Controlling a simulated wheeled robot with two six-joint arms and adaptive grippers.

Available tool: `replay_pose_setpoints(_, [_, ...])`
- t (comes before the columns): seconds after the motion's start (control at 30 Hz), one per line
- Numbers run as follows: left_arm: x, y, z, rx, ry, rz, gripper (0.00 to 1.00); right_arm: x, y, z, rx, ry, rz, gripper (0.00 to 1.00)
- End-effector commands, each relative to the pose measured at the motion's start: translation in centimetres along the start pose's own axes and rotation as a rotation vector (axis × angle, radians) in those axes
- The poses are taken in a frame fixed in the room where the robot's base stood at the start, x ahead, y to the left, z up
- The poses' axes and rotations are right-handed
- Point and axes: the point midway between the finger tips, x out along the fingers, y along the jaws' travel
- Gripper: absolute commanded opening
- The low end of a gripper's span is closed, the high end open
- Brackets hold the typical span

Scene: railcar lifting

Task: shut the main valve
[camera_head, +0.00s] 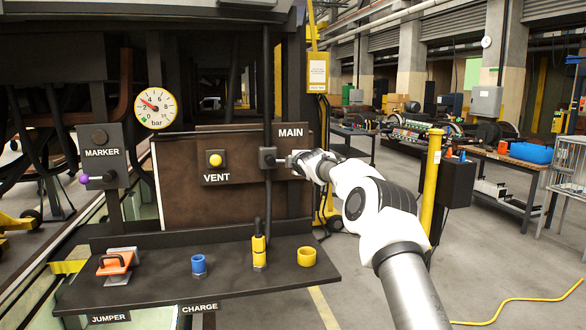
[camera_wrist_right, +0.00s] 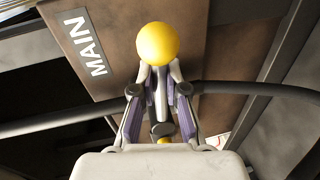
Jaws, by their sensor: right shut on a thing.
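The main valve (camera_head: 267,158) is a dark block on a brown panel under the "MAIN" label (camera_head: 291,132). A black hose runs up and down past it. My right gripper (camera_head: 292,160) reaches in from the right, just right of the valve block, and covers its handle in the head view. In the right wrist view the gripper (camera_wrist_right: 160,78) is shut on the handle's metal stem, with the yellow ball knob (camera_wrist_right: 157,42) sticking out past the fingertips. The "MAIN" label also shows there (camera_wrist_right: 85,45). My left gripper is not in view.
A vent valve with yellow knob (camera_head: 215,160) and a bar gauge (camera_head: 156,107) are left of it. The marker handle has a purple knob (camera_head: 84,179). The shelf (camera_head: 220,284) below holds an orange-handled piece (camera_head: 115,262), blue cup (camera_head: 198,264), yellow fitting (camera_head: 259,250) and yellow ring (camera_head: 306,257).

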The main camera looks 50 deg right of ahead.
Motion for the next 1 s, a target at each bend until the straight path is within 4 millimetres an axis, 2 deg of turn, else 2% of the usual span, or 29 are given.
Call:
replay_pose_setpoints(0.1, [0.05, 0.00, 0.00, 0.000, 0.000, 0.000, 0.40, -0.14, 0.73, -0.02, -0.043, -0.008, 0.008, 0.00])
replay_pose_setpoints(0.7, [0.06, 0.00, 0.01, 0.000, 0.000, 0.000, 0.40, -0.26, 1.30, -0.02, -0.092, -0.017, 0.012, 0.00])
replay_pose_setpoints(0.73, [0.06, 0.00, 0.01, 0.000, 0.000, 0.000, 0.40, -0.26, 1.31, -0.03, -0.092, -0.017, 0.012, 0.16])
replay_pose_setpoints(0.8, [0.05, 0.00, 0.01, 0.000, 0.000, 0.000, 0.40, -0.26, 1.28, -0.02, -0.092, -0.017, 0.011, 0.39])
replay_pose_setpoints(1.0, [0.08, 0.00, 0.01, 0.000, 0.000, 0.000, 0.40, -0.20, 1.02, -0.03, -0.091, -0.018, 0.006, 0.39])
